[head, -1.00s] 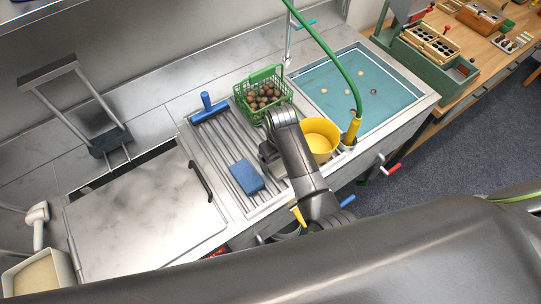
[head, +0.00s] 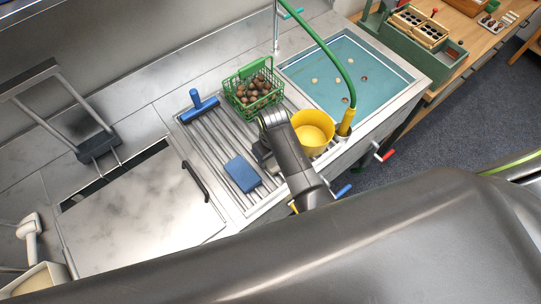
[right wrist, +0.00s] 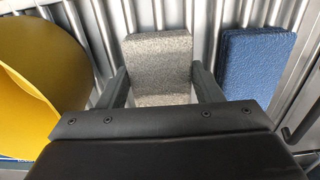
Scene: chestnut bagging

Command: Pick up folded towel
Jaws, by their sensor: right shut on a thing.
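The folded towel (right wrist: 158,52) is a grey, rough-textured block between the two fingers of my right gripper (right wrist: 159,72) in the right wrist view. The fingers are shut on its sides. In the head view my right gripper (head: 262,150) is over the slatted drainboard, between the blue block and the yellow bowl. Only a small grey part of the towel shows there, and the arm hides the rest. I cannot tell whether it touches the slats. My left gripper is not in view.
A blue block (head: 242,174) lies just left of the gripper. A yellow bowl (head: 313,132) stands close on the right. Behind are a green basket (head: 246,103) of chestnuts and a blue squeegee (head: 199,105). A water-filled sink (head: 330,80) and green hose (head: 336,62) are beyond.

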